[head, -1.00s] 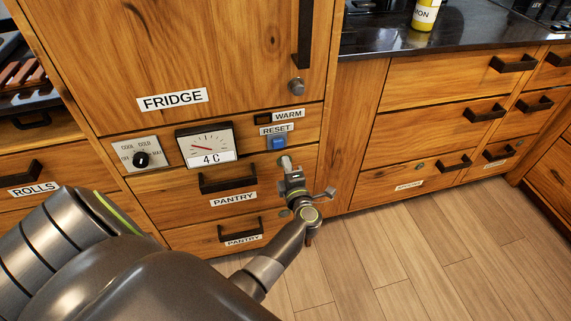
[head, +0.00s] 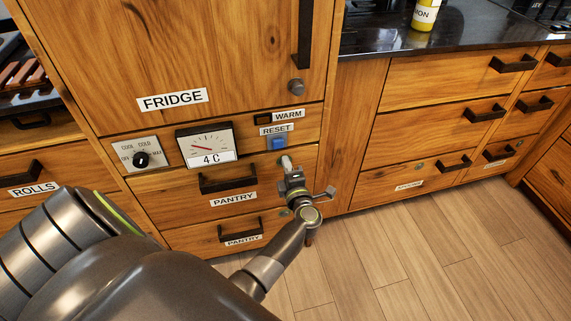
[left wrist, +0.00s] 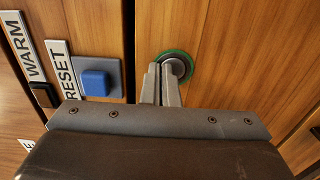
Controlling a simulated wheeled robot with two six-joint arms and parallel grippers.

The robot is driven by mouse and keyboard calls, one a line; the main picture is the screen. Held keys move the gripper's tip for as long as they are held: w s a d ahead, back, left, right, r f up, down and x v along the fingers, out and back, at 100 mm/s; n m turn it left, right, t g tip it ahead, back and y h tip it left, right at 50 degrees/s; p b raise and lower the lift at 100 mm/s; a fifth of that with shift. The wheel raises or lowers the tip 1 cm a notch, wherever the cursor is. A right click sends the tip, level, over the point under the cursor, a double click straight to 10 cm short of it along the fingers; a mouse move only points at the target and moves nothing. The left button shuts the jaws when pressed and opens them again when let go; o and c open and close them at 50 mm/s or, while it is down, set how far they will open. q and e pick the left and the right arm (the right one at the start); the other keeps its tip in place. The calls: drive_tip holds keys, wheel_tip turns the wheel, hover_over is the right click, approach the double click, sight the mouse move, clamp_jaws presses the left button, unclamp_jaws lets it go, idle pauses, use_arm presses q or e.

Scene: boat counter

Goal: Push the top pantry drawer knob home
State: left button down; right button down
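The top pantry drawer (head: 165,190) is the wooden front with a black handle below the gauge in the head view, and it looks closed. Its round grey knob (left wrist: 180,67), set in a green ring, shows in the left wrist view at the drawer's right end. My left gripper (left wrist: 160,70) has its two fingers together, with the tips over the left part of the knob; I cannot tell if they touch it. In the head view the left gripper (head: 287,170) is at the drawer's right end and hides most of the knob. My right gripper is not in view.
A blue reset button (head: 277,143) sits just above the left gripper. A gauge (head: 204,144) and a dial (head: 141,159) are to its left. The lower pantry drawer (head: 190,238) is below. The wooden floor (head: 410,240) to the right is clear.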

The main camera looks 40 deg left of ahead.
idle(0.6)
use_arm(q)
drive_tip(key=p+v, duration=0.1)
drive_tip(key=v, duration=0.5)
drive_tip(key=shift+s, duration=0.15)
idle(0.7)
drive_tip(key=shift+d, duration=0.1)
